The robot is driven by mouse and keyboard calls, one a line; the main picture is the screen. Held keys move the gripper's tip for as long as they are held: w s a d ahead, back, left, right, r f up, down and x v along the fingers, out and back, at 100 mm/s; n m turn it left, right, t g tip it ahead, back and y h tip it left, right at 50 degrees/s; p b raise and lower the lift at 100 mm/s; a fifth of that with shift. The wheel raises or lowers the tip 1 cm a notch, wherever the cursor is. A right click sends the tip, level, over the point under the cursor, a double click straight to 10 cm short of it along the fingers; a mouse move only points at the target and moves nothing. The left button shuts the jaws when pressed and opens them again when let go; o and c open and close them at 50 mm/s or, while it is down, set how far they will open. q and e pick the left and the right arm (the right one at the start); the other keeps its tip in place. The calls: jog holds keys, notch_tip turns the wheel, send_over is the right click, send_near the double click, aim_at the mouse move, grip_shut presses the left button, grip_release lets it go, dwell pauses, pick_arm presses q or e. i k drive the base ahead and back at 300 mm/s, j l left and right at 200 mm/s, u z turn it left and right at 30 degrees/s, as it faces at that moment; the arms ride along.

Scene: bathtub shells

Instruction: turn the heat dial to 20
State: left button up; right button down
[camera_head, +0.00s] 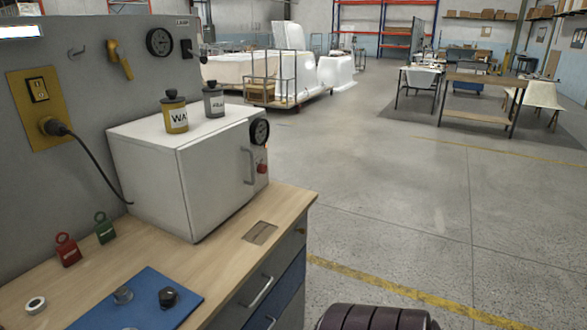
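A white box-shaped oven (170,165) stands on the wooden workbench, with its door shut. A round black dial (260,132) with pale markings is at the upper right of its front, above a red knob (262,168) and beside the door handle (250,165). A second round black dial (159,42) is on the grey wall panel behind. I cannot tell which is the heat dial, and the numbers are too small to read. Neither gripper shows in the head view. A dark ribbed part at the bottom edge looks like mine.
A yellow canister (175,113) and a grey canister (213,101) stand on the oven. Red (67,250) and green (105,229) tags, a white ring (36,305) and a blue mat (140,300) with knobs lie on the workbench (215,262).

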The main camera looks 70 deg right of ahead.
aim_at(262, 169)
jog(key=z, duration=1.95)
jog(key=i+l+u, duration=0.45)
jog(key=i+l, duration=0.05)
jog(key=l, duration=0.05)
